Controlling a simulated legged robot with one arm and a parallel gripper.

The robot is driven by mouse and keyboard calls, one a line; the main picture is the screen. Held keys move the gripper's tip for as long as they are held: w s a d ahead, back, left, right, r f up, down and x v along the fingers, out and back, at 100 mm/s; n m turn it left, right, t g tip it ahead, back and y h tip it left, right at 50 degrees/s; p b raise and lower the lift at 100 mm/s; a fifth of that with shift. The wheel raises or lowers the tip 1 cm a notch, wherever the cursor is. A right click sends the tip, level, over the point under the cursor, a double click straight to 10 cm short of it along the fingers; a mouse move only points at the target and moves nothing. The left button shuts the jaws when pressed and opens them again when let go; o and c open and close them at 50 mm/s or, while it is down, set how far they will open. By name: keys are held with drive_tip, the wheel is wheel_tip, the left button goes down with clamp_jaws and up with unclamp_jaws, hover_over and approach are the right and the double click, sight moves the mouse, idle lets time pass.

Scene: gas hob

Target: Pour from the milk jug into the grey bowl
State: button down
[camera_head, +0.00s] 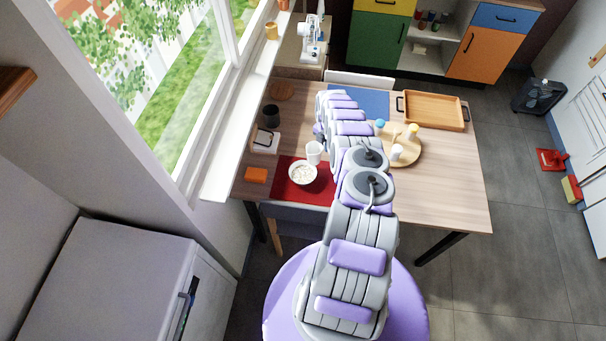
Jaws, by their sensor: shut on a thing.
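The bowl (303,174) looks pale grey to white and sits on a red mat at the left front of the table. It has light, lumpy contents. A small white jug (314,152) is just behind and right of the bowl, close to its rim. My gripper (319,136) is small in view at the far end of my arm, at the jug's back side. It appears shut on the jug. The fingers are mostly hidden, and I cannot tell if the jug is lifted or clearly tilted. No milk stream can be made out.
The red mat (286,192) lies under the bowl, with an orange block (256,175) to its left. A dark cup (271,116) stands near the window. Right of my arm are a round board (411,155) with small items and a wooden tray (434,111). The table's right front is clear.

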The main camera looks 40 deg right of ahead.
drive_tip(key=shift+r+p, duration=0.45)
drive_tip(key=shift+r, duration=1.7)
